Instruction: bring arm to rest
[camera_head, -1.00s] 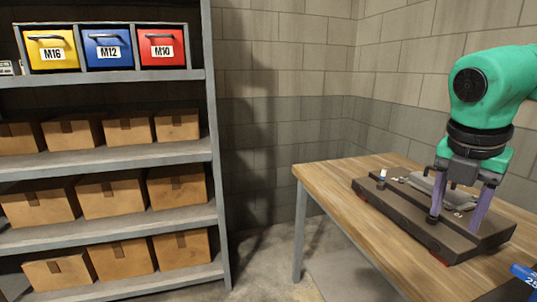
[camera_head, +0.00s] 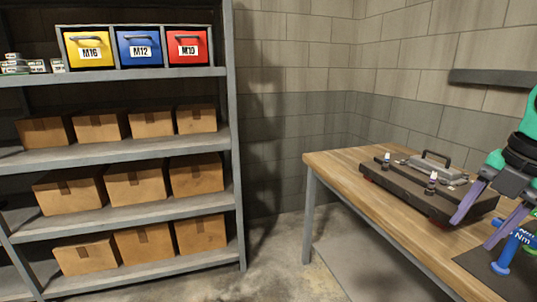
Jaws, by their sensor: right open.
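My right gripper (camera_head: 480,222) is at the right edge of the head view, with its two purple fingers spread apart and nothing between them. Its green arm (camera_head: 528,115) comes in from the right and is mostly cut off by the picture edge. The gripper is over the wooden table (camera_head: 340,167), in front of the near right part of a dark fixture plate (camera_head: 400,187). My left gripper is not in the view.
The plate carries a grey part with a handle (camera_head: 437,160) and small fittings. A blue tool (camera_head: 512,243) marked Nm is on a dark mat (camera_head: 475,262) near the gripper. A shelf (camera_head: 120,155) with cardboard boxes and yellow, blue and red bins stands left. Floor between is clear.

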